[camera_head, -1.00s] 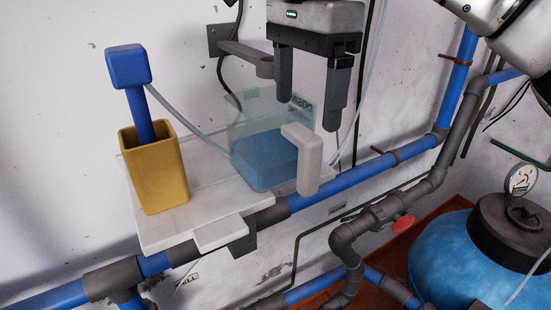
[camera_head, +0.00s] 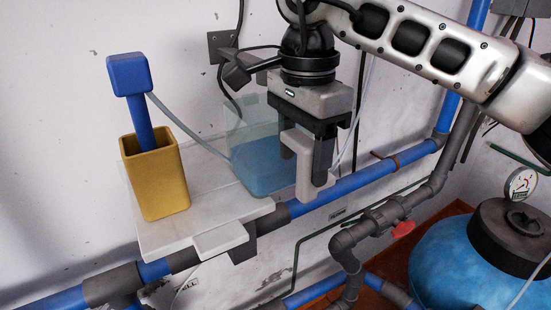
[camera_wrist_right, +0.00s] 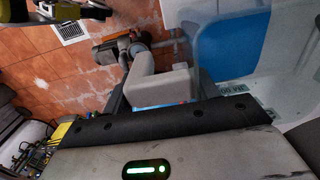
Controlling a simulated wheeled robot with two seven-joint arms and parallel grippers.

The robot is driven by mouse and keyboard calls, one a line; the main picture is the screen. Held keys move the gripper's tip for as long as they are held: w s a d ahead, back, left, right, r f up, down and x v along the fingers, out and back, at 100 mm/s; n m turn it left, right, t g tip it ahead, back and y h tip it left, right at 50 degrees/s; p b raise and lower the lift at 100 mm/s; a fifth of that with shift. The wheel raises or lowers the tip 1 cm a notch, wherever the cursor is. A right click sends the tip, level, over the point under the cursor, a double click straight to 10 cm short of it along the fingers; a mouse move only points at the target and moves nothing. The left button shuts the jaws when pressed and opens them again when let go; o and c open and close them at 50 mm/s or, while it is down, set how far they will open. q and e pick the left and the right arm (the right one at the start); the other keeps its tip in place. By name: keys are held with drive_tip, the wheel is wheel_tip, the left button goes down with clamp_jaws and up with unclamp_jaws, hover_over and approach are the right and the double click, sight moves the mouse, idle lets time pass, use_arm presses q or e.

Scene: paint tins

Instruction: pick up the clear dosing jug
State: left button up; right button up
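The clear dosing jug (camera_head: 260,165) holds blue liquid and stands upright at the right end of the pale shelf (camera_head: 160,232). Its pale block-like handle (camera_head: 304,178) faces right. My right gripper (camera_head: 304,162) reaches down from above with its fingers on either side of the handle, and it looks shut on it. In the right wrist view the handle (camera_wrist_right: 165,86) fills the space between the fingers, and the jug's blue contents (camera_wrist_right: 232,45) show at upper right. My left gripper is not in view.
A yellow square container (camera_head: 158,185) with a blue-headed tool (camera_head: 130,78) stands left on the shelf. A thin hose runs from the tool to behind the jug. A wall bracket (camera_head: 235,70) is behind my gripper. Blue pipes (camera_head: 350,187) run below, and a blue tank (camera_head: 465,265) is lower right.

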sight(303, 136)
drive_tip(key=c, duration=0.4)
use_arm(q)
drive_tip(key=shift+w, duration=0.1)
use_arm(e)
drive_tip(key=shift+r, duration=0.1)
drive_tip(key=shift+w+r+b, duration=0.1)
drive_tip(key=shift+r+b, duration=0.2)
drive_tip(key=shift+r, duration=1.25)
drive_tip(key=shift+s+d+r, duration=0.1)
drive_tip(key=shift+s+d, duration=0.05)
drive_tip(key=shift+s, duration=0.15)
use_arm(q)
drive_tip(key=b, duration=0.2)
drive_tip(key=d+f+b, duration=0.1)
drive_tip(key=b, duration=0.1)
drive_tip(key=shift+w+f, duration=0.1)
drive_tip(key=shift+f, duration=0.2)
use_arm(e)
drive_tip(key=s+d, duration=0.3)
drive_tip(key=s, duration=0.1)
drive_tip(key=s+d, duration=0.3)
drive_tip(key=s, duration=0.2)
drive_tip(key=s+d, duration=0.4)
drive_tip(key=s, duration=0.1)
drive_tip(key=shift+d+r, duration=0.1)
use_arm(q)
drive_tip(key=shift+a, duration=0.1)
